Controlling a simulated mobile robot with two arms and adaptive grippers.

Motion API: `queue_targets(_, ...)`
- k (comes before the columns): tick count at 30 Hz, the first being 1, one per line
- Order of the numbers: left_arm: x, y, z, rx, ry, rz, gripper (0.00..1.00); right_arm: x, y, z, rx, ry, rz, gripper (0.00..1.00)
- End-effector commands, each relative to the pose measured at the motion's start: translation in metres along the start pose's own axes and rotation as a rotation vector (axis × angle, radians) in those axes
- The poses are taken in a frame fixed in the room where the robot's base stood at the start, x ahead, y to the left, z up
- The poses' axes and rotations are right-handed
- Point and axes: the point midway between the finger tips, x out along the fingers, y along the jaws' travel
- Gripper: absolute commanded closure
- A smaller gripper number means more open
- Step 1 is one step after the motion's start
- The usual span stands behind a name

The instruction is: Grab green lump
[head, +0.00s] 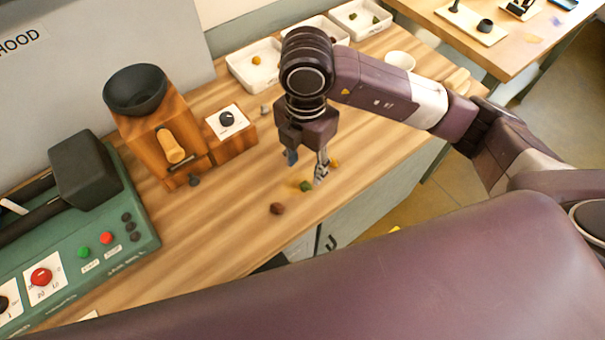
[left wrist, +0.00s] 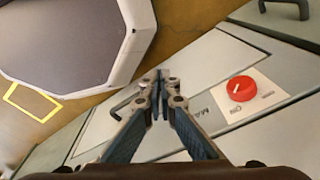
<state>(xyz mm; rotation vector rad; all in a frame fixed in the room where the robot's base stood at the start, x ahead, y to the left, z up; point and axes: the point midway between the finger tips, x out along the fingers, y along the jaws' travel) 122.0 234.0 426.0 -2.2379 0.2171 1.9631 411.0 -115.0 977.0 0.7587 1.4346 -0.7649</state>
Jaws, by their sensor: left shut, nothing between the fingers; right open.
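The green lump (head: 306,186) lies on the wooden table (head: 230,255), near its front edge. My right gripper (head: 306,169) is open above the table, pointing down, with its fingers just behind the green lump in the picture. One fingertip appears very close to the lump; I cannot tell whether they touch. My left gripper (left wrist: 160,96) shows only in the left wrist view, shut and empty, in front of a grey cabinet front with a red knob (left wrist: 241,89).
A dark red lump (head: 277,208) lies left of the green one, and a yellow lump (head: 334,162) lies right of the gripper. A wooden grinder (head: 150,135) and green machine (head: 110,245) stand left. White trays (head: 244,80) and a white bowl (head: 400,61) stand at the back.

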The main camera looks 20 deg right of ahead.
Motion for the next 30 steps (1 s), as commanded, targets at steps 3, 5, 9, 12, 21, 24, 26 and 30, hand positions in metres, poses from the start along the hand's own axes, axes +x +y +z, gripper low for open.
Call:
queue_targets(3, -0.007, 0.004, 0.027, 0.0, -0.037, 0.005, 1.0, 0.013, -0.002, 0.0, 0.001, 0.001, -0.004, 0.58)
queue_targets(5, -0.012, 0.006, 0.039, 0.0, -0.055, 0.008, 1.0, 0.019, -0.002, -0.001, 0.001, 0.002, -0.004, 0.58)
queue_targets(9, -0.026, 0.009, 0.054, 0.0, -0.078, 0.011, 1.0, 0.039, -0.004, -0.002, 0.0, 0.002, -0.005, 0.58)
queue_targets(12, -0.027, 0.009, 0.05, 0.001, -0.072, 0.01, 1.0, 0.054, -0.003, -0.002, -0.001, 0.003, -0.002, 0.58)
queue_targets(21, -0.025, 0.003, 0.011, 0.001, -0.017, 0.004, 1.0, 0.064, -0.002, -0.002, -0.002, 0.002, 0.003, 0.58)
queue_targets(24, -0.025, 0.003, 0.013, 0.002, -0.02, 0.005, 1.0, 0.064, -0.002, -0.002, -0.002, 0.002, 0.002, 0.66)
queue_targets(26, -0.025, 0.004, 0.016, 0.002, -0.024, 0.005, 1.0, 0.064, -0.002, -0.002, -0.002, 0.002, 0.002, 0.72)
queue_targets(30, -0.025, 0.005, 0.025, 0.002, -0.038, 0.007, 1.0, 0.064, -0.002, -0.002, -0.002, 0.002, 0.002, 0.88)
